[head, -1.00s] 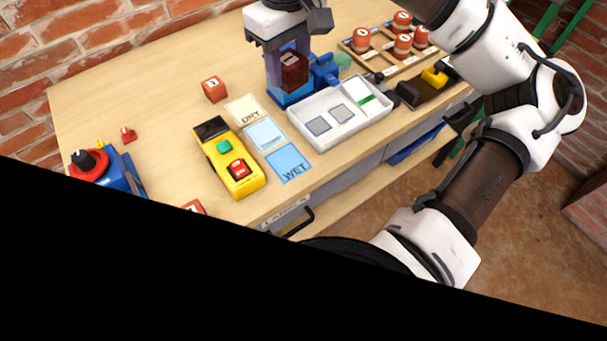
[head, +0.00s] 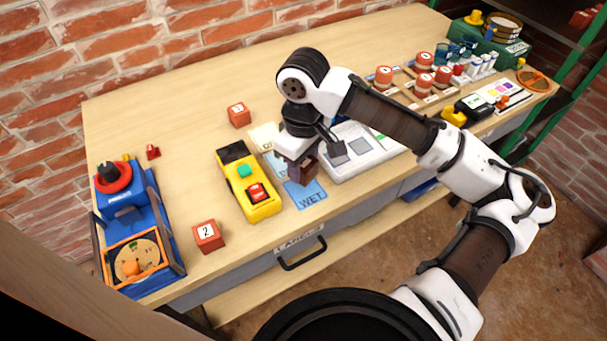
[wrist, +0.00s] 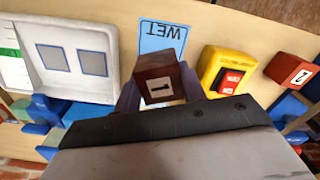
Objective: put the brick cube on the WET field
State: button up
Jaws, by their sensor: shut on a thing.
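My gripper (head: 300,160) is shut on a brick cube (wrist: 160,84), which carries a label with a 1. The cube also shows below my gripper in the head view (head: 304,170). It hangs at the inner edge of the blue WET field (head: 310,196). In the wrist view the cube covers part of the WET field (wrist: 164,38); whether it touches the bench I cannot tell. The pale DRY field (head: 263,134) and a light blue field lie behind, partly hidden by my arm.
A yellow control box (head: 248,182) stands close left of the fields, a white tray (head: 365,158) close right. Brick cubes marked 2 (head: 208,236) and 3 (head: 239,115) stand apart. A blue device (head: 136,220) is at the left. The bench's back left is clear.

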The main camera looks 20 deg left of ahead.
aim_at(304, 178)
jog(key=shift+f, duration=2.25)
jog(key=shift+f, duration=0.15)
jog(key=o, duration=1.1)
jog(key=shift+c, duration=0.2)
notch_tip(304, 178, up, 12)
jog(key=shift+r, duration=0.2)
